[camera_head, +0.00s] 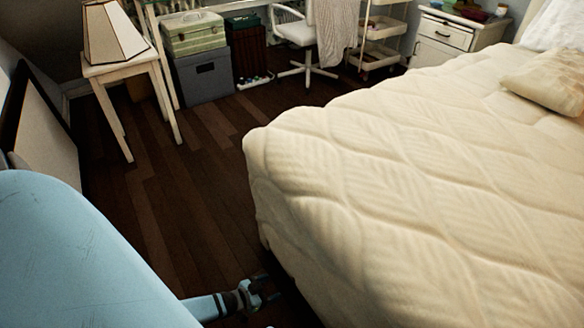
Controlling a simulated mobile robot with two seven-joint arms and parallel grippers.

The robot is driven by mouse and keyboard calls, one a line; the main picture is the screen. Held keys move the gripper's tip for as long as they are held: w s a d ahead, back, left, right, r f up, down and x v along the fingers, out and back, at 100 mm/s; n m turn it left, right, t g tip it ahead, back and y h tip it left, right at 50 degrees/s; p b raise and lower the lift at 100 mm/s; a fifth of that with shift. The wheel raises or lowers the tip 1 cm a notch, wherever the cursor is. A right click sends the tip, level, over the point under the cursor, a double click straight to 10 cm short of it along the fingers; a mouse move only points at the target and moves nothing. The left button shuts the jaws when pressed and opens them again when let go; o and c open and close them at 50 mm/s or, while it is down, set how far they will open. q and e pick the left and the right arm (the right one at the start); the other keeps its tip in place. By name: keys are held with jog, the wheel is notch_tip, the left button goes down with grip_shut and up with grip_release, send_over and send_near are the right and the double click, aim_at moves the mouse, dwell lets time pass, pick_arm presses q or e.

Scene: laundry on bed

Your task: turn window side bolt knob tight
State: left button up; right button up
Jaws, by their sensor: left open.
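No window, bolt or knob shows in the head view. My left gripper (265,291) is at the bottom, low over the dark floor and close to the near left side of the bed. Its fingers are apart and I see nothing between them. My right gripper is not in the picture.
A large bed (400,190) with a cream quilted cover fills the right side. A white stool with a lamp (112,35), grey storage box (205,78), white chair (300,35) and white cabinet (440,38) stand at the back. The wooden floor (180,190) between is clear.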

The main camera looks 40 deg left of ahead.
aim_at(293, 280)
pick_arm(q)
jog(key=b+x, duration=0.3)
jog(key=x, duration=0.6)
jog(key=shift+w+d+f+b, duration=0.1)
jog(key=shift+w+f+b, duration=0.15)
jog(key=shift+b, duration=0.1)
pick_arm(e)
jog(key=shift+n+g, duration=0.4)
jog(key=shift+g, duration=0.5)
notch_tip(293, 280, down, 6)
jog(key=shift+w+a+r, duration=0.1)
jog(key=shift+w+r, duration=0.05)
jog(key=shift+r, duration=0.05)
pick_arm(q)
jog(key=shift+w+d, duration=0.1)
jog(key=shift+w, duration=0.2)
